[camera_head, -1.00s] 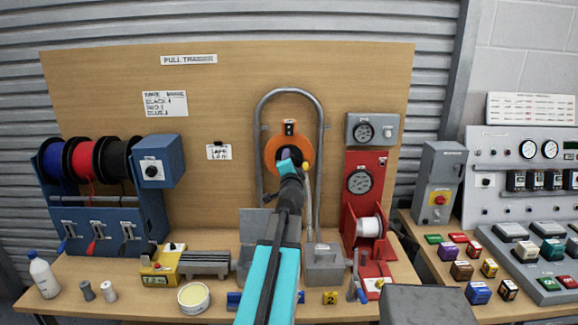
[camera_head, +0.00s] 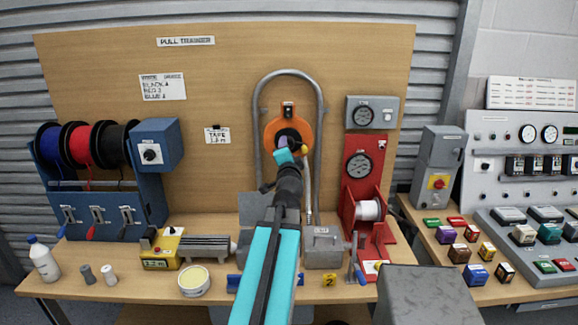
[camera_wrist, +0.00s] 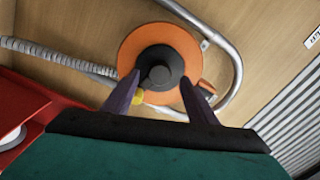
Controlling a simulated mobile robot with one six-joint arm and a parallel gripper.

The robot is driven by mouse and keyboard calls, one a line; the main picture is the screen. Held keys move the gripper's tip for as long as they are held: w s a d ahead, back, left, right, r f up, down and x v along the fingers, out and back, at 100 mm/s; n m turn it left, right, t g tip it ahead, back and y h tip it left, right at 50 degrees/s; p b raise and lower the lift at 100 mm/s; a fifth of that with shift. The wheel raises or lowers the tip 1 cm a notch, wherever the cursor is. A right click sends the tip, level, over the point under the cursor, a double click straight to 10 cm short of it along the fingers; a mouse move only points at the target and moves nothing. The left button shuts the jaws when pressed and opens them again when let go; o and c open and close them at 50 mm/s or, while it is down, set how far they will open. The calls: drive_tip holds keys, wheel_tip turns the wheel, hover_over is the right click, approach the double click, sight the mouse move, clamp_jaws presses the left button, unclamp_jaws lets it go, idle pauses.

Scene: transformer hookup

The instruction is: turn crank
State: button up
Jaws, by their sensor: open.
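An orange reel (camera_head: 273,128) with a dark hub is mounted on the wooden board, inside a bent grey pipe. In the wrist view the orange disc (camera_wrist: 133,55) and its dark hub (camera_wrist: 163,68) face me. A yellow knob (camera_wrist: 137,98), perhaps the crank's handle, shows beside my left-hand finger. Its arm is not clearly visible. My gripper (camera_wrist: 160,75) is open, with its two fingers apart and pointing at the hub, one on each side of it in the picture. I cannot tell whether they touch anything. In the head view my gripper (camera_head: 288,151) covers the reel's lower part.
The grey pipe (camera_head: 258,130) arches around the reel. A red stand with a gauge (camera_head: 358,165) is close on the right. Wire spools (camera_head: 80,147) and a blue box (camera_head: 155,150) stand at left. Several small items sit along the bench front.

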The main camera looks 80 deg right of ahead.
drive_tip(key=a+b, duration=0.4)
drive_tip(key=shift+s+f+b, duration=0.15)
drive_tip(key=shift+s+b, duration=0.15)
drive_tip(key=shift+s, duration=0.1)
drive_tip(key=a+b, duration=0.1)
drive_tip(key=b, duration=0.4)
drive_tip(key=b, duration=0.2)
drive_tip(key=a+b, duration=0.1)
drive_tip(key=b, duration=0.1)
drive_tip(key=shift+s+a+b, duration=0.2)
drive_tip(key=shift+a+b, duration=0.1)
drive_tip(key=shift+b, duration=0.1)
drive_tip(key=a+b, duration=0.2)
drive_tip(key=shift+s+a+b, duration=0.2)
drive_tip(key=shift+a+b, duration=0.1)
drive_tip(key=shift+a, duration=0.05)
drive_tip(key=shift+r, duration=0.2)
idle(0.3)
